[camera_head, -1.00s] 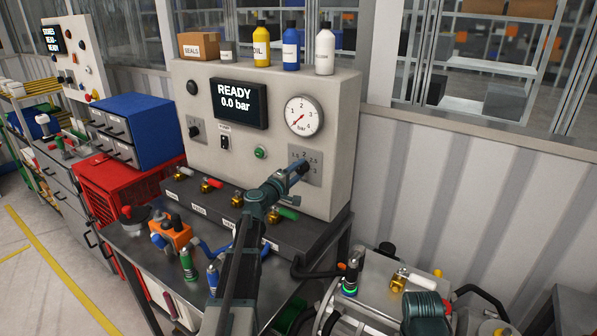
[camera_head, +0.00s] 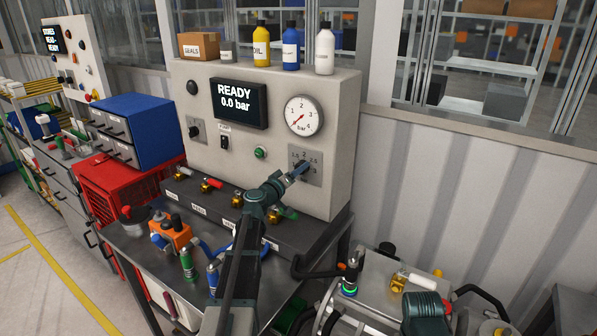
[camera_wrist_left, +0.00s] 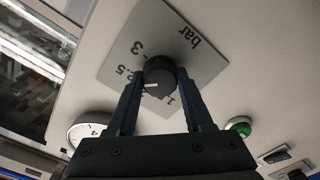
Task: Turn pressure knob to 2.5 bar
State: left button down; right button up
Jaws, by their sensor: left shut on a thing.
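The pressure knob (camera_wrist_left: 158,72) is a dark round knob with a white mark, on a grey scale plate (camera_head: 313,177) marked up to 3 with "bar". My left gripper (camera_head: 301,170) is at the plate on the panel front. In the left wrist view its two fingers (camera_wrist_left: 157,82) lie on either side of the knob, shut on it. The exact number at the white mark is hard to read. The display (camera_head: 237,103) reads READY, 0.0 bar. The round gauge (camera_head: 304,116) has its red needle near zero. My right gripper's jaws do not show.
A green button (camera_head: 260,153) and a black switch (camera_head: 224,142) sit left of the plate. Several valves with coloured handles line the dark ledge (camera_head: 205,205) below. Bottles and a SEALS box (camera_head: 199,46) stand on the panel top. A second bench unit (camera_head: 375,275) is at lower right.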

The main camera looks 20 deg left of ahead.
pick_arm(q)
jog(key=shift+s+d+f+m, duration=0.1)
jog(key=shift+m, duration=0.3)
jog(key=shift+c, duration=1.5)
grip_release()
jog(key=s+a, duration=0.2)
jog(key=s, duration=1.1)
jog(key=shift+s, duration=0.3)
jog(key=w+d, duration=0.1)
jog(key=w, duration=1.2)
jog(key=shift+w+d, duration=0.4)
